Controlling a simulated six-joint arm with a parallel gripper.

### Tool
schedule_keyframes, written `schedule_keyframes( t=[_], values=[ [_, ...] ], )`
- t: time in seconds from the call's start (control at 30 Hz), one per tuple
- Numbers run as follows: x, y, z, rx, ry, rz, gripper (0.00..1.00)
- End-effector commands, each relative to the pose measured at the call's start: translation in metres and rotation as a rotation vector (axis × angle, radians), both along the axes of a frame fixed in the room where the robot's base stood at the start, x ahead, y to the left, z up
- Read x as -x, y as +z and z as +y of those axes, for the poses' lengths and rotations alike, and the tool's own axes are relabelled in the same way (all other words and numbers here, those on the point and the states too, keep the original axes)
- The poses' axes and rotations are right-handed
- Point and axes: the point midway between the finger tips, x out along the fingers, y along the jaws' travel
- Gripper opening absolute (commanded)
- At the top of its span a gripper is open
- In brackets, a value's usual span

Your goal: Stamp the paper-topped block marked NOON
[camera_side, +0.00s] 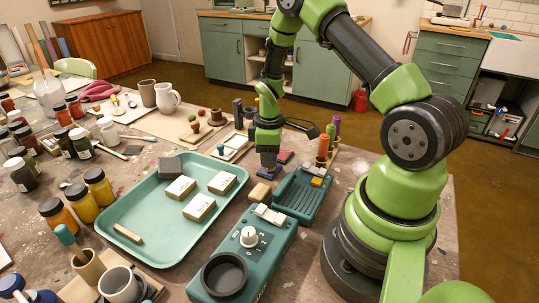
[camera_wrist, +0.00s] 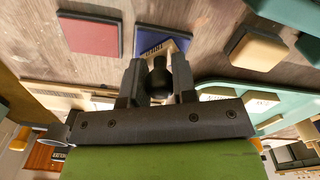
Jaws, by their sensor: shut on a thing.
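My gripper (camera_wrist: 157,82) is shut on the dark knob of a stamp (camera_wrist: 159,64) in the wrist view. The stamp's pale base is over the blue ink pad (camera_wrist: 148,38); I cannot tell whether it touches. In the side view my gripper (camera_side: 268,158) points straight down over the blue pad (camera_side: 266,174). Three paper-topped blocks lie apart in the green tray (camera_side: 118,199): a left one (camera_side: 180,187), a right one (camera_side: 222,182) and a front one (camera_side: 199,207). Their markings are too small to read, so I cannot tell which says NOON.
A red pad (camera_side: 285,156) lies beside the blue one. A tan block with a dark base (camera_side: 259,193), a green ribbed device (camera_side: 303,196) and a green machine with a dial (camera_side: 245,255) stand nearby. The tray also holds a dark block (camera_side: 169,167) and a wooden stick (camera_side: 128,233).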

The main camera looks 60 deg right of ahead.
Motion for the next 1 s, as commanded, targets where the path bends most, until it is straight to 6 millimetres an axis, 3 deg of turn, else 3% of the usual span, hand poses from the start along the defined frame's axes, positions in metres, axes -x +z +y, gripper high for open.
schedule_keyframes(
  t=[0.23, 1.0],
  values=[
    [0.0, 0.004, 0.0, -0.001, 0.0, 0.001, 0.11],
    [0.0, 0.067, 0.0, 0.001, 0.001, 0.0, 0.11]
  ],
)
